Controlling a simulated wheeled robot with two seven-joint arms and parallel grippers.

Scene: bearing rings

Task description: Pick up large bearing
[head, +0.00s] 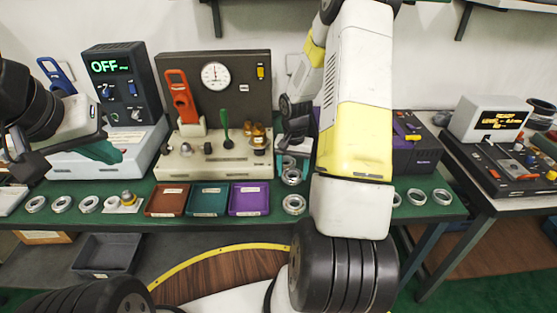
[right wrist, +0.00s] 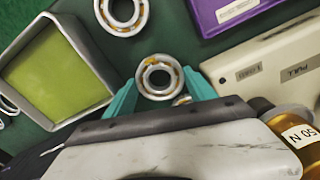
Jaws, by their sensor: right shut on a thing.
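My right gripper (right wrist: 158,88) has its teal fingers on either side of a metal bearing ring (right wrist: 157,77) with an orange-brown cage, and is shut on it. In the head view this bearing (head: 291,177) shows between the teal fingertips, left of my white and yellow arm. Another bearing (right wrist: 122,12) lies apart on the green bench, right of the purple tray in the head view (head: 293,204). Part of a further ring (right wrist: 183,100) shows behind the fingers. My left gripper (head: 100,152) is at the left above the bench; its opening is unclear.
Red (head: 167,200), teal (head: 208,199) and purple (head: 249,199) trays line the front edge. Several rings (head: 62,204) lie at the left, others (head: 417,197) at the right. A gauge panel (head: 213,80) stands behind. In the wrist view, a grey-walled container (right wrist: 55,65) is close by.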

